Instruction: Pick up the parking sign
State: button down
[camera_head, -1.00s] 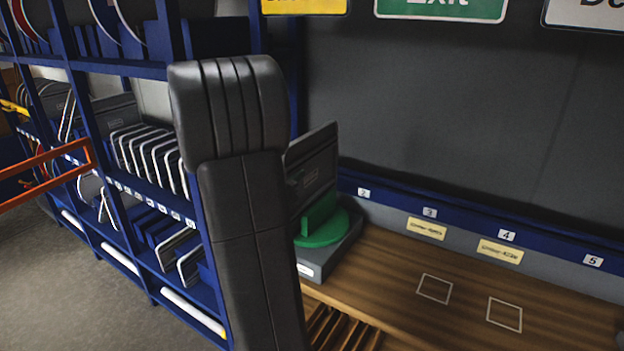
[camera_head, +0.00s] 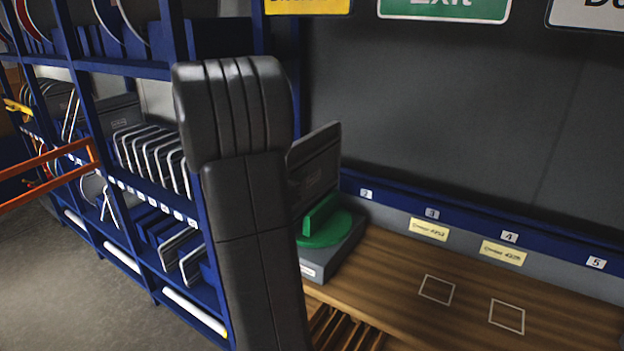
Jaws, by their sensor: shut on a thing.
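I cannot make out a parking sign in this view. Several thin signs or plates (camera_head: 150,150) stand edge-on in the blue shelving at the left, and their faces cannot be read. My own dark grey arm link rises through the middle of the view and hides part of the shelving and bench. My gripper is out of view, so whatever it may hold is hidden.
Blue shelving (camera_head: 88,125) fills the left, with an orange rail (camera_head: 48,170) beside it. A grey device with a green disc (camera_head: 328,228) stands on the wooden bench (camera_head: 400,262). The bench is clear around two white outlined squares. An Exit sign (camera_head: 445,8) hangs above.

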jog(key=shift+r, duration=0.1)
notch_tip(320, 180, up, 10)
jog(key=shift+b, duration=0.45)
dwell(0.5)
